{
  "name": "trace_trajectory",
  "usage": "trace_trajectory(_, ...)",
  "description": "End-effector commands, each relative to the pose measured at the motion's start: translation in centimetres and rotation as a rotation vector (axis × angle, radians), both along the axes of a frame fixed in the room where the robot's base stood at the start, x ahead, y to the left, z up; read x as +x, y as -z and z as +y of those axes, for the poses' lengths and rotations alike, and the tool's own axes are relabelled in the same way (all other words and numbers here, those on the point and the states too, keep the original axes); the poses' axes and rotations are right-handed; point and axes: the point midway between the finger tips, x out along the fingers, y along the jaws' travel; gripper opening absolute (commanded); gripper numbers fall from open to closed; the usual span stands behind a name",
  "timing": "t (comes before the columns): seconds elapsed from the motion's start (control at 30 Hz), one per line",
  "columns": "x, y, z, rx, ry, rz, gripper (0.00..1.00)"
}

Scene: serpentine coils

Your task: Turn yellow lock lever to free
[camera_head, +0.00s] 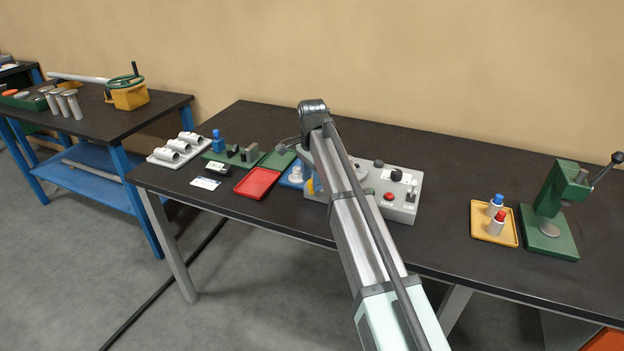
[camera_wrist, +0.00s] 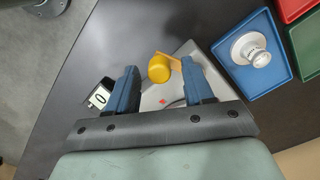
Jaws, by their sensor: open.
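The yellow lock lever (camera_wrist: 160,69) shows in the wrist view as a rounded yellow knob with an orange-yellow flat piece beside it, at the edge of a grey box (camera_wrist: 184,52). My gripper (camera_wrist: 159,66) is open, its two blue fingers on either side of the knob as seen from the wrist. I cannot tell whether either finger touches it, or how far above it they are. In the head view, a little yellow (camera_head: 310,186) shows beside my arm at the grey control box (camera_head: 402,205); my arm hides much of the box and the fingers.
A blue tray (camera_wrist: 264,83) with a silver round part (camera_wrist: 250,50) lies beside the box. A red tray (camera_head: 257,184) and green fixture (camera_head: 232,157) stand farther left. A yellow tray (camera_head: 481,233) with bottles and a green press (camera_head: 552,215) stand right. The table's front edge is close.

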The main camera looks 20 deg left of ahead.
Motion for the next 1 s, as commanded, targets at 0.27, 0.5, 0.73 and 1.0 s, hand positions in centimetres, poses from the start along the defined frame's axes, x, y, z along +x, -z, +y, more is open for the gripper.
trace_trajectory(0.27, 0.1, -4.6, 0.1, 0.001, 0.0, -0.002, 0.52)
trace_trajectory(0.5, 0.1, -9.2, 0.1, 0.001, 0.0, -0.002, 0.52)
trace_trajectory(0.73, 0.1, -12.2, 0.1, 0.001, 0.0, -0.001, 0.52)
trace_trajectory(1.0, 0.0, -13.3, 0.0, 0.0, 0.0, 0.0, 0.52)
